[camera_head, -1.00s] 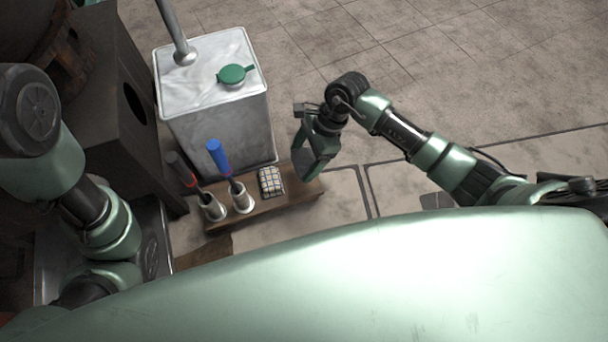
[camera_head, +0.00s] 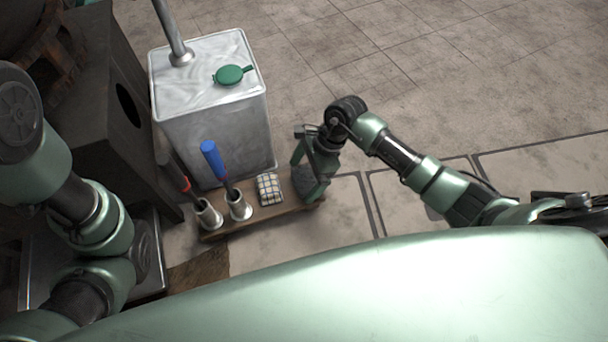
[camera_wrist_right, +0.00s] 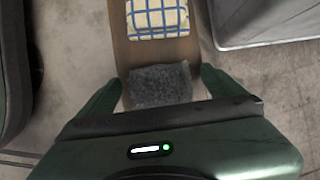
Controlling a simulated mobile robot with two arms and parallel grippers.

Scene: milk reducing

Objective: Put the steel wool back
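The steel wool (camera_head: 303,181) is a dark grey pad at the right end of a narrow wooden board (camera_head: 262,217). In the right wrist view, the steel wool (camera_wrist_right: 160,86) lies over the board between the two green fingers. My right gripper (camera_head: 308,168) is around the pad. Its fingers (camera_wrist_right: 162,82) stand apart, with a narrow gap on each side of the pad. The pad's underside is hidden. My left arm shows at the left edge, but its gripper is out of view.
A checked cloth (camera_head: 269,189) lies on the board beside the steel wool. Metal cups hold a blue-handled tool (camera_head: 213,160) and a dark-handled tool (camera_head: 176,175). A metal canister (camera_head: 215,125) stands close behind the board. The floor to the right is open.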

